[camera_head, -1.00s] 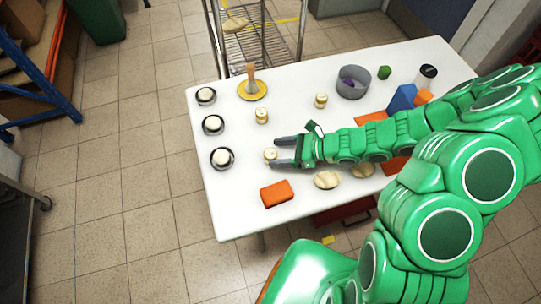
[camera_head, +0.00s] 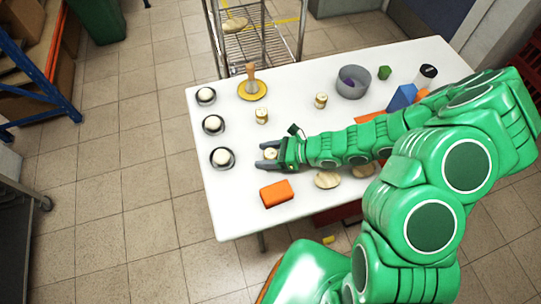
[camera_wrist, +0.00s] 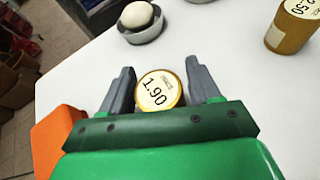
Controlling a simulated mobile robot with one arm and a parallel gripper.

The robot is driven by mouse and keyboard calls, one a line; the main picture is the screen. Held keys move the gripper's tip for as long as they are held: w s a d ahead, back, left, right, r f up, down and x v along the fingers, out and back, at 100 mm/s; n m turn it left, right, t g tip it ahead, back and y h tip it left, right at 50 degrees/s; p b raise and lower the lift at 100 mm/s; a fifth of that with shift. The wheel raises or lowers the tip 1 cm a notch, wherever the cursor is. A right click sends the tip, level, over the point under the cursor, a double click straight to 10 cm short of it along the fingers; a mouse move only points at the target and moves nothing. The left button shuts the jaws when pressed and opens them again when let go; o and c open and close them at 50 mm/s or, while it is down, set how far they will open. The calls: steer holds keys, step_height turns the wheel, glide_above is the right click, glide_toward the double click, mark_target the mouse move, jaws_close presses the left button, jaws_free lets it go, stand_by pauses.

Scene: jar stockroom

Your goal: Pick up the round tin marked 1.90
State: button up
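The round tin marked 1.90 (camera_wrist: 158,90) has a pale lid and a gold side. It stands on the white table (camera_head: 232,190). In the wrist view it sits between the two fingers of my gripper (camera_wrist: 160,88), with a gap visible on each side. In the head view the tin (camera_head: 270,153) shows between the fingertips of my gripper (camera_head: 263,156), partly hidden by them. The gripper is open around the tin. Another gold tin, marked 2.50 (camera_wrist: 291,28), stands apart at the upper right of the wrist view.
An orange block (camera_head: 277,194) lies just below my gripper in the head view. A dark bowl with a white ball (camera_head: 222,158) stands to the left. Two more gold tins (camera_head: 261,116) (camera_head: 321,100), a grey pot (camera_head: 353,83) and flat beige stones (camera_head: 327,180) are around.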

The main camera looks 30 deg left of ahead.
steer(key=c, duration=0.8)
steer(key=shift+o, duration=0.2)
steer(key=shift+r, duration=0.15)
